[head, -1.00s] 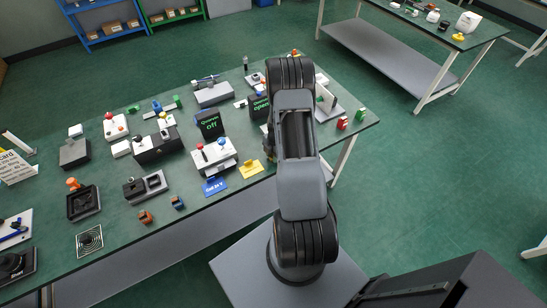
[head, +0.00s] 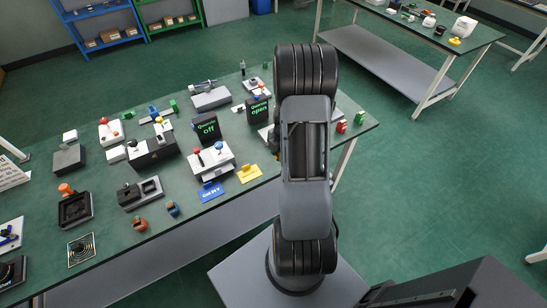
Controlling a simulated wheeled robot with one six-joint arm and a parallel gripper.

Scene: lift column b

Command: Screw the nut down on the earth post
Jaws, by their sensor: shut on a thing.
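My arm stands upright in the middle of the head view and covers the right part of the bench. My gripper is hidden behind it, so I cannot see the jaws or anything in them. I cannot make out the nut or the earth post in this view. The green bench (head: 187,192) carries several devices. Two dark display boxes stand left of my arm, one reading "off" (head: 206,128) and one reading "opens" (head: 258,109).
A red block (head: 341,126) and a green block (head: 360,117) stand right of my arm. Open floor lies beyond.

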